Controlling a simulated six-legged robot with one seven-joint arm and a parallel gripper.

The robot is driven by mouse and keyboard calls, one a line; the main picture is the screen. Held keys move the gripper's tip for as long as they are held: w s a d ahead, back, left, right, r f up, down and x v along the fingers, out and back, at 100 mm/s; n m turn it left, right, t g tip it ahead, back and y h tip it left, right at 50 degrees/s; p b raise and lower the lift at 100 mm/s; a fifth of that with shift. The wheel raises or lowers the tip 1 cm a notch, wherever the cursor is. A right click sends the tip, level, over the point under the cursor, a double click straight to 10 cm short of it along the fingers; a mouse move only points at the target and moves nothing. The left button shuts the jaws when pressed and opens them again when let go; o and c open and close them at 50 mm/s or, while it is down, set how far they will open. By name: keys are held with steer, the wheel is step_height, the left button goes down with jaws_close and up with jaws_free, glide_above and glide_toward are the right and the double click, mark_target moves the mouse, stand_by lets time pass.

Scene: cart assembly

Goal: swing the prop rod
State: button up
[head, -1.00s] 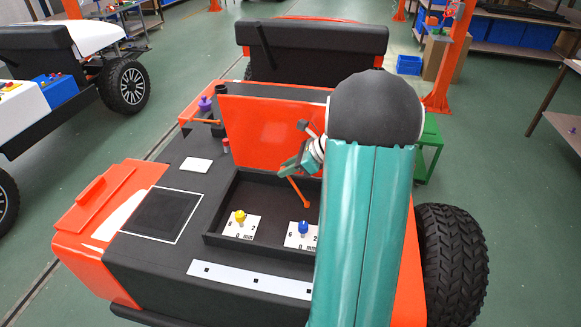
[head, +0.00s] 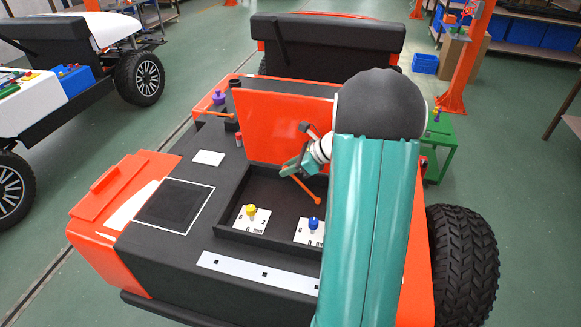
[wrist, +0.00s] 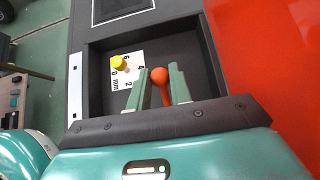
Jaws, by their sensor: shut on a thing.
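The prop rod (head: 306,189) is a thin orange rod with a rounded orange end, seen over the open dark bay of the cart. In the wrist view, its rounded orange end (wrist: 160,76) sits between my two green fingers. My gripper (head: 289,169) is shut on the rod's upper end in the head view, in front of the upright orange panel (head: 280,125). The rod's lower end lies toward the right side of the bay. My arm hides the bay's right side and part of the panel.
The bay (head: 232,233) holds two white plates, one with a yellow knob (head: 251,210), one with a blue knob (head: 314,224). A purple knob (head: 218,97) and a red-topped post (head: 239,139) stand left of the panel. A large tire (head: 465,265) is at right.

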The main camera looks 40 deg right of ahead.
steer(key=shift+f+x, duration=0.3)
steer(key=shift+x, duration=1.85)
steer(key=shift+s+d, duration=0.15)
steer(key=shift+s, duration=0.05)
steer(key=shift+w+a+f, duration=0.15)
steer(key=shift+w+f, duration=0.1)
steer(key=shift+f, duration=0.45)
steer(key=shift+w+a+f, duration=0.15)
steer(key=shift+w+f, duration=0.1)
steer(key=shift+f, duration=0.45)
steer(key=shift+w+a+f, duration=0.2)
steer(key=shift+f, duration=0.45)
steer(key=shift+w+a+f, duration=0.1)
steer(key=shift+f, duration=1)
steer(key=shift+w+a+f, duration=0.1)
steer(key=shift+f, duration=0.95)
